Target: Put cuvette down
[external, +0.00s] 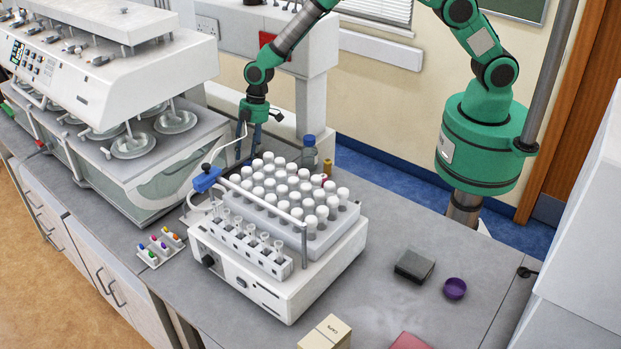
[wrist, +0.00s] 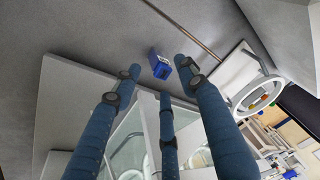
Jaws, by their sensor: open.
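My gripper (external: 248,148) points down behind the white sampler machine, beside the rack of white-capped vials. In the wrist view my gripper (wrist: 158,78) has its blue fingers spread apart, with nothing clearly held between them. A small blue block with a pale end (wrist: 160,66) shows near the gap between the fingertips, apart from them as far as I can see; I cannot tell whether it is the cuvette. Several clear tubes stand in a white holder (external: 247,247) at the front of the sampler. No cuvette can be picked out with certainty.
The white-capped vials (external: 285,190) fill the sampler's top. A blue clamp (external: 207,179) on a metal rod stands close to my gripper. A blue-capped bottle (external: 309,153) is behind the rack. A glass-walled bath (external: 165,165) is at left. Bench at right holds a black box (external: 414,265) and purple cup (external: 455,288).

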